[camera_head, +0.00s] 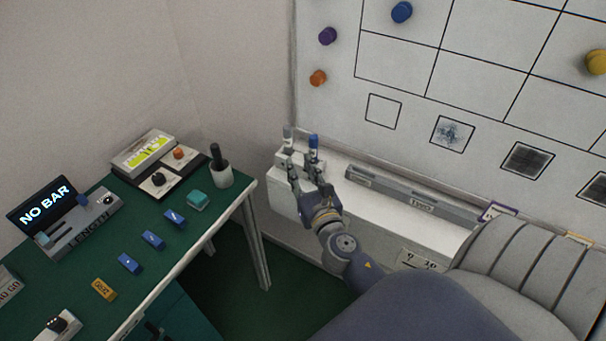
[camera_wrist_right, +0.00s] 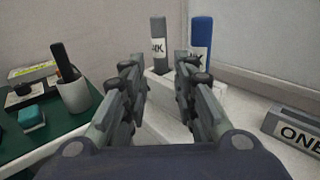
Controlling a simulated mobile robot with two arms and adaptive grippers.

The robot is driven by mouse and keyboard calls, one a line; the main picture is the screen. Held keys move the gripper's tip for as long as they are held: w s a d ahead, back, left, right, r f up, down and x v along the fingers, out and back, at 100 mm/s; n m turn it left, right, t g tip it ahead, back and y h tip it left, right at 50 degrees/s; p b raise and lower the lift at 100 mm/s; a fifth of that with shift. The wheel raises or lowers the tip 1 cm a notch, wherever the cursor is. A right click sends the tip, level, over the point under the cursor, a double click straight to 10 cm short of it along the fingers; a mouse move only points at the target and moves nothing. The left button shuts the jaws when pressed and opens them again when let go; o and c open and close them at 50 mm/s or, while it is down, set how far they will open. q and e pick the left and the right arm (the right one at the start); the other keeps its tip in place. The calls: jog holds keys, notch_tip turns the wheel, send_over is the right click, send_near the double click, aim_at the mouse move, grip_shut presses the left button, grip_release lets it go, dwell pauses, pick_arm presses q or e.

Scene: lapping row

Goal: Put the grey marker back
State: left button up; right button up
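The grey marker (camera_head: 288,135) stands upright in a small white holder (camera_head: 281,160) at the left end of the white ledge. A blue marker (camera_head: 313,142) stands beside it on the right. In the right wrist view, the grey marker (camera_wrist_right: 158,48) shows beyond the gap between my fingers, with the blue marker (camera_wrist_right: 201,34) behind the right finger. My right gripper (camera_head: 304,177) is open, with its fingers just in front of the holder and nothing seen between them. The lower ends of the markers are hidden. My left gripper is not in view.
A grey bar (camera_head: 412,200) lies along the ledge to the right. The whiteboard (camera_head: 400,75) with round magnets rises behind.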

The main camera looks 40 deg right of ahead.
jog(key=shift+s+a, duration=0.2)
jog(key=shift+s, duration=0.4)
